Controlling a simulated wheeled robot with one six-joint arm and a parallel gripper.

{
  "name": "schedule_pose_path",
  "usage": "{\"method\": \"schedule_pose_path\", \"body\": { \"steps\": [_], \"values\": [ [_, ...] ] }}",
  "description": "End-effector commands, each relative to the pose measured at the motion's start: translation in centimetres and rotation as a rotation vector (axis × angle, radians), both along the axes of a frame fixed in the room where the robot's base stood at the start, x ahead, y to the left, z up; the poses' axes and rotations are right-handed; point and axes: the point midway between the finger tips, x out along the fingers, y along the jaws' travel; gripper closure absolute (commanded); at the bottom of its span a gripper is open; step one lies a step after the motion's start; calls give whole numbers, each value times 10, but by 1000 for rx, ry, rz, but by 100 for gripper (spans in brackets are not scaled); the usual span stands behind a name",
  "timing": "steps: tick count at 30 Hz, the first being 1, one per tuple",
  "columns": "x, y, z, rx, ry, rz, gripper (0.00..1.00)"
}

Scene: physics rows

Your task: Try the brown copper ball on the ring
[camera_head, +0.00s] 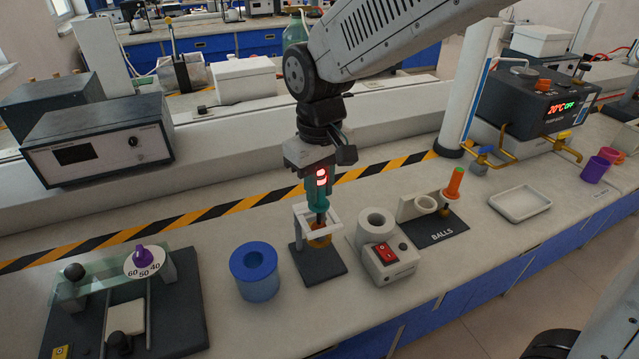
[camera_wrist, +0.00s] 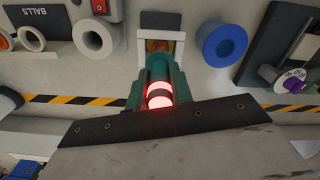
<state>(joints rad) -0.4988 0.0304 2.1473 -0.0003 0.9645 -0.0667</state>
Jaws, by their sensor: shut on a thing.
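My gripper (camera_head: 321,208), with teal fingers, points down over the ring stand, a white frame (camera_head: 301,213) on a dark base (camera_head: 321,268). It is shut on the brown copper ball (camera_head: 319,241) by a dark stem that runs down between the fingers. The ball shows as an orange-brown shape inside the frame, partly hidden by the frame bars. I cannot tell whether it is in, above or below the ring. In the wrist view, my gripper (camera_wrist: 160,80) meets the white frame (camera_wrist: 143,36), with orange-brown behind the bars.
A blue cylinder (camera_head: 253,261) stands left of the stand. A white heater with a red switch (camera_head: 389,264) is close on its right. Beyond is the BALLS rack (camera_head: 428,233) with an orange handle (camera_head: 455,182). A balance-like device (camera_head: 128,318) sits front left.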

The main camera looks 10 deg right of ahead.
Motion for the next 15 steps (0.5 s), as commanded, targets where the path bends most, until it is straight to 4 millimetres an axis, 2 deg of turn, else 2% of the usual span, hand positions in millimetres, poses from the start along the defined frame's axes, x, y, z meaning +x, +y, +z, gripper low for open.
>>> {"method": "schedule_pose_path", "body": {
  "steps": [15],
  "values": [
    [0, 0, -4, 0, 0, 0, 99]
  ]
}}
